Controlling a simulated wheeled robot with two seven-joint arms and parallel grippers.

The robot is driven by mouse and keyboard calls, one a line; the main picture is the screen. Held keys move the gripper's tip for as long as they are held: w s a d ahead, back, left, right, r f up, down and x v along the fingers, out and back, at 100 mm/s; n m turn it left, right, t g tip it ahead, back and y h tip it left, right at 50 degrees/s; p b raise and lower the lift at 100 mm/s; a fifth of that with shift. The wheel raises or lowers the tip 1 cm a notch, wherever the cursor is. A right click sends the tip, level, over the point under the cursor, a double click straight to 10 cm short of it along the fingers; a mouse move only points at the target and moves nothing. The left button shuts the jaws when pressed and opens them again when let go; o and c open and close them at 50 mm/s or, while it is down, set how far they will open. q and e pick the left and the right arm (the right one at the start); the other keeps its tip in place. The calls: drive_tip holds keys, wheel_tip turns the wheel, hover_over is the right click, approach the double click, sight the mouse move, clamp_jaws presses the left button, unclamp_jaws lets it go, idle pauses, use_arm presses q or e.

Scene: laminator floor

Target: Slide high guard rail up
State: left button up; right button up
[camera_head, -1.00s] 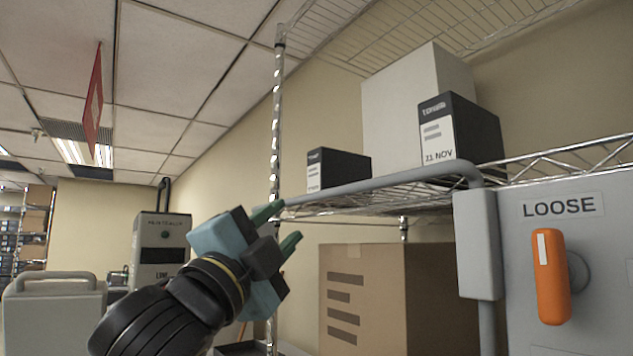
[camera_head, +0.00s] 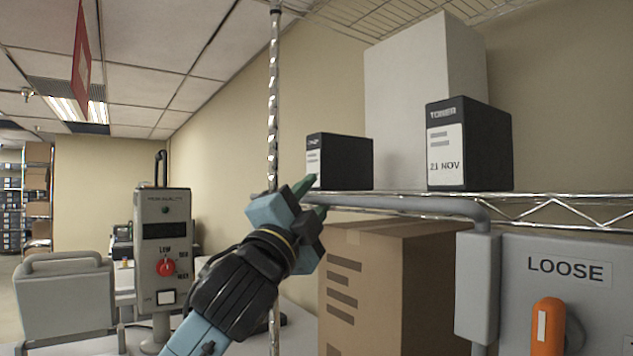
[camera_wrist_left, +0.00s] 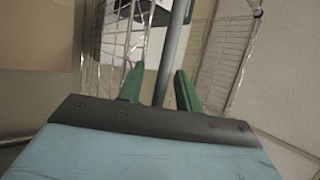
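The high guard rail is a grey tube (camera_head: 420,204) running across the front of the wire shelf at about its level. At its right end it bends down into a grey sleeve (camera_head: 478,285) on a grey panel. My left gripper (camera_head: 312,198) is at the rail's left end, its green fingers one above and one below it. In the left wrist view the rail (camera_wrist_left: 174,50) passes between the fingers with gaps on both sides, so the gripper looks open. An orange handle (camera_head: 547,328) stands upright below the word LOOSE. My right gripper is out of view.
Black file boxes (camera_head: 470,145) and a white box (camera_head: 405,100) stand on the shelf behind the rail. A cardboard box (camera_head: 430,285) sits below it. A chrome post (camera_head: 273,100) rises behind my left gripper. A control box with a red knob (camera_head: 163,250) stands at left.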

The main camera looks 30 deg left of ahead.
use_arm(q)
drive_tip(key=shift+x, duration=0.75)
drive_tip(key=shift+c, duration=0.4)
clamp_jaws()
